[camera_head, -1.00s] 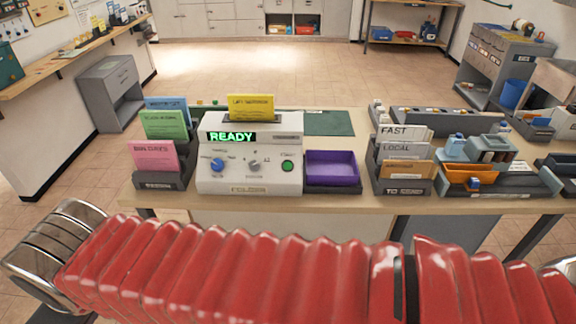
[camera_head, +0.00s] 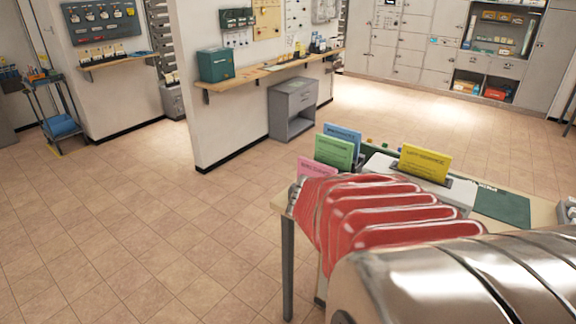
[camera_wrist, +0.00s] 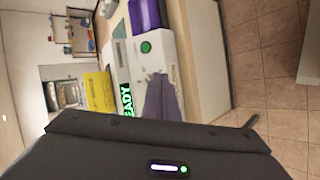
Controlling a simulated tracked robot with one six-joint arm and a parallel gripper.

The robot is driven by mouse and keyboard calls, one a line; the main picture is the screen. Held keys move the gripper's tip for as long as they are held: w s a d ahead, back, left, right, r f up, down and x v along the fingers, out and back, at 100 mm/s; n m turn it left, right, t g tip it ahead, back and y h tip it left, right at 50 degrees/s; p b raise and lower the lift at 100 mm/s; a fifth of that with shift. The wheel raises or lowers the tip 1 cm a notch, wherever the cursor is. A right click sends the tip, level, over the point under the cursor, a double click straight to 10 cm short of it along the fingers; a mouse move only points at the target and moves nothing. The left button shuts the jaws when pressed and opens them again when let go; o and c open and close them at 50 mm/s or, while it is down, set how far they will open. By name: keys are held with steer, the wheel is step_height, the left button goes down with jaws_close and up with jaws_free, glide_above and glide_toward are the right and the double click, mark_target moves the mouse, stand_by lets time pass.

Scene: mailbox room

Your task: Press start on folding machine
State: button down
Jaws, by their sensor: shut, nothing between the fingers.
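The folding machine is a white box with a yellow card (camera_head: 425,163) standing in its top. In the head view only its upper part (camera_head: 460,191) shows, right of centre; my red arm hides its front. In the wrist view the machine (camera_wrist: 132,72) appears turned on its side, with its lit green READY display (camera_wrist: 122,88) and round green button (camera_wrist: 146,47). My gripper (camera_wrist: 160,79) is shut and empty. Its grey fingers are in front of the machine's face in the picture, below the green button. Whether they touch the face cannot be told.
A purple tray (camera_wrist: 146,14) lies beside the machine. Blue (camera_head: 343,138), green (camera_head: 333,152) and pink (camera_head: 316,168) cards stand left of it on the table. A grey cabinet (camera_head: 292,108) stands under a wall shelf.

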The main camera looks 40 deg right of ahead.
steer(key=s+d+g+h, duration=0.1)
steer(key=s+d, duration=0.3)
steer(key=d, duration=0.2)
steer(key=s+d+n+g+h, duration=0.1)
steer(key=s+d+g, duration=0.1)
steer(key=s+d, duration=0.2)
steer(key=d, duration=0.3)
steer(key=shift+s+d+f+h, duration=0.2)
steer(key=shift+f+h, duration=0.1)
steer(key=shift+f, duration=0.1)
steer(key=shift+f, duration=0.1)
steer(key=shift+w+d+f, duration=0.2)
steer(key=shift+d+f, duration=0.6)
steer(key=shift+f, duration=0.4)
steer(key=shift+w+d+f, duration=0.2)
steer(key=shift+d+f, duration=0.55)
steer(key=shift+f, duration=0.4)
steer(key=shift+w+d+f, duration=0.2)
steer(key=shift+d+f, duration=0.6)
steer(key=shift+f, duration=0.4)
steer(key=shift+d+f, duration=0.1)
steer(key=shift+d+f, duration=0.15)
steer(key=shift+f, duration=0.05)
steer(key=shift+d+f, duration=0.2)
steer(key=shift+f, duration=0.1)
steer(key=shift+a+r, duration=0.1)
steer(key=shift+r, duration=0.05)
steer(key=shift+a+r, duration=0.35)
steer(key=shift+r, duration=0.15)
